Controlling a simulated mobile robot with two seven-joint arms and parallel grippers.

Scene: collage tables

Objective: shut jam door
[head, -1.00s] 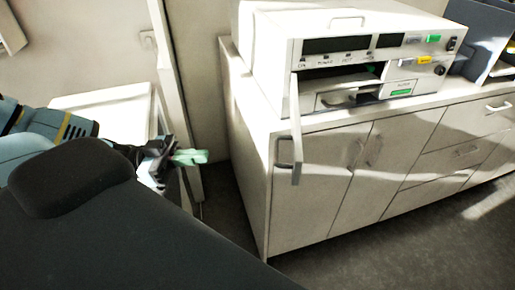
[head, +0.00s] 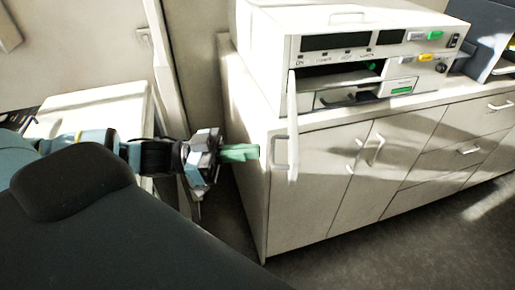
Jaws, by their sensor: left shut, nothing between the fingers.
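A white printer-like machine (head: 390,36) stands on the counter. Its narrow front door (head: 293,125) stands open at the machine's left side, swung out towards me, with a handle (head: 279,152) near its lower end. The opening (head: 338,80) behind it shows a dark slot, a tray and a small green part inside. My left gripper (head: 256,153) has green fingers, closed together and empty, pointing right. Its tips are close to the left of the door handle; I cannot tell whether they touch it. My right gripper is not in view.
The machine rests on a white cabinet (head: 335,200) with handled doors and drawers. A grey-blue tray unit (head: 487,38) stands right of the machine. A low white surface (head: 95,115) lies under my left arm. Dark floor is free in front.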

